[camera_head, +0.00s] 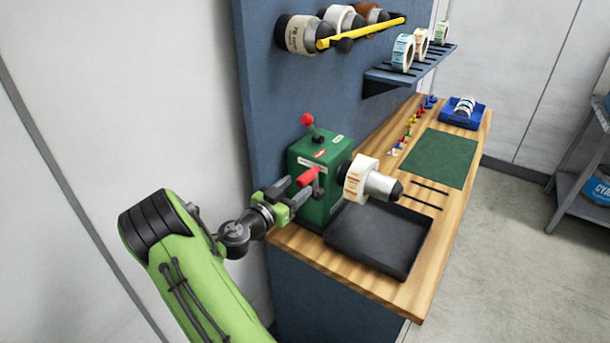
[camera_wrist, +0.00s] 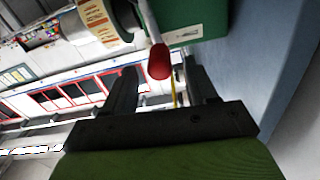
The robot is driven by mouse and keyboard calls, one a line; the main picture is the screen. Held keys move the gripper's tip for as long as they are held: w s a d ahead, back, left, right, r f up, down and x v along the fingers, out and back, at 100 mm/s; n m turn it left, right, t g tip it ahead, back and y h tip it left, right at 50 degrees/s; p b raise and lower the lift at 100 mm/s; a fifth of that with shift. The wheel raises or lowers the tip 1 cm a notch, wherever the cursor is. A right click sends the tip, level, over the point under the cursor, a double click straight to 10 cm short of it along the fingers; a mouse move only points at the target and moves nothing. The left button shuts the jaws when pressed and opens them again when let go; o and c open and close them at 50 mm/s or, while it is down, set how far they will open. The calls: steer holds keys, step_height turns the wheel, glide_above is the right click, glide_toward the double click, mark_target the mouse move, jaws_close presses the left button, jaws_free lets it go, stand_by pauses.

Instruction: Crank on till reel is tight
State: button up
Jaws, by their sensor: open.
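The green label rewinder (camera_head: 328,165) stands on the wooden bench against the blue panel. Its crank has a red handle (camera_head: 307,177) on the side facing my arm, and the handle also shows in the wrist view (camera_wrist: 159,62). A reel of labels (camera_head: 359,178) sits on the spindle at the rewinder's right; part of it shows in the wrist view (camera_wrist: 100,20). I cannot tell how tightly it is wound. My gripper (camera_head: 287,190) is open beside the crank handle. In the wrist view the handle lies just beyond the fingertips, between their lines, apart from both fingers.
A red-knobbed lever (camera_head: 308,119) rises from the rewinder's top. A black tray (camera_head: 379,238) lies below the spindle. A green mat (camera_head: 440,158), small coloured pieces and a blue bin (camera_head: 462,119) lie farther along the bench.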

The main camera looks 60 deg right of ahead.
mark_target(307, 178)
steer(key=d, duration=0.4)
steer(key=s+d+p, duration=0.1)
steer(key=shift+d, duration=0.4)
jaws_close()
